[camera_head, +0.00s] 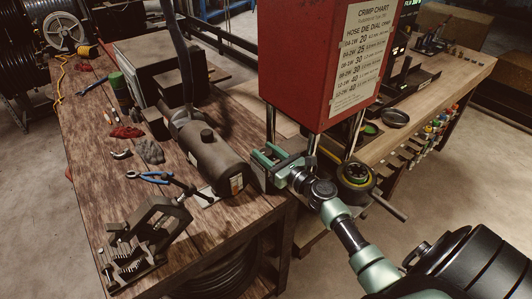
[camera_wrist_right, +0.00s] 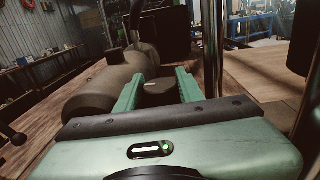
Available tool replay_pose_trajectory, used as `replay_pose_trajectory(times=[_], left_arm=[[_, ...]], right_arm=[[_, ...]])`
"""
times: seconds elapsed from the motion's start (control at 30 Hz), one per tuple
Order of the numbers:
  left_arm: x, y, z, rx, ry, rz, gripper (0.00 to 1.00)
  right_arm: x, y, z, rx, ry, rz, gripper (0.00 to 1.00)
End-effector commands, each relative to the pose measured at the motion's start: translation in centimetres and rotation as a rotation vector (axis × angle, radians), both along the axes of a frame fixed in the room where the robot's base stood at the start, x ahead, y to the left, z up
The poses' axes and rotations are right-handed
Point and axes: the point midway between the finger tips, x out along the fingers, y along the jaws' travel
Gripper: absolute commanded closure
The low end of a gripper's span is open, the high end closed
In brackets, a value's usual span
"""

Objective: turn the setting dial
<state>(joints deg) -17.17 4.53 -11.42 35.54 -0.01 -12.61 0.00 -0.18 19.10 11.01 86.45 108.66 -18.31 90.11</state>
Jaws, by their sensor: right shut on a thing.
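The red crimper housing (camera_head: 300,60) stands on bright posts, with a white crimp chart (camera_head: 358,55) on its face. Below it is a round dark part with a yellow-green ring (camera_head: 357,175) and a handle; I cannot tell if this is the setting dial. My right gripper (camera_head: 266,160) is left of that round part, by the posts. In the wrist view its green fingers (camera_wrist_right: 158,88) are on either side of a small dark thing (camera_wrist_right: 157,94). It is shut on this thing, which is mostly hidden; I cannot tell if it is the dial. My left gripper is not in view.
A grey cylindrical tank (camera_head: 212,158) is just left of my right gripper, on the wooden bench (camera_head: 100,185). Pliers (camera_head: 160,178) and a black vise-like tool (camera_head: 150,235) lie in front. Another bench (camera_head: 455,75) is at the right.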

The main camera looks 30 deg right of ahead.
Motion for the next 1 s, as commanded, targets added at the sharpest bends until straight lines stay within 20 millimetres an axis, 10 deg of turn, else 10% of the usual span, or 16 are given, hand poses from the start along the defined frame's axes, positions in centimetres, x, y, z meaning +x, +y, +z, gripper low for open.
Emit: replay_pose_trajectory(times=[0.13,0.17,0.23,0.63,1.0], left_arm=[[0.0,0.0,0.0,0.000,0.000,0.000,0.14],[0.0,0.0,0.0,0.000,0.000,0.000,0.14],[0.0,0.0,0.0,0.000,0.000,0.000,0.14],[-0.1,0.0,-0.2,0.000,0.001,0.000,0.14],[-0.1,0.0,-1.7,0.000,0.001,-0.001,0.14]], right_arm=[[0.0,0.0,-0.1,0.002,0.002,-0.001,1.00],[0.0,0.0,-0.1,0.002,0.002,-0.001,0.57],[0.0,0.0,-0.1,0.002,0.002,-0.001,0.41],[-0.7,-0.1,-0.2,0.000,0.002,-0.002,0.41],[-6.5,-0.8,-0.4,0.000,0.003,-0.001,0.41]])
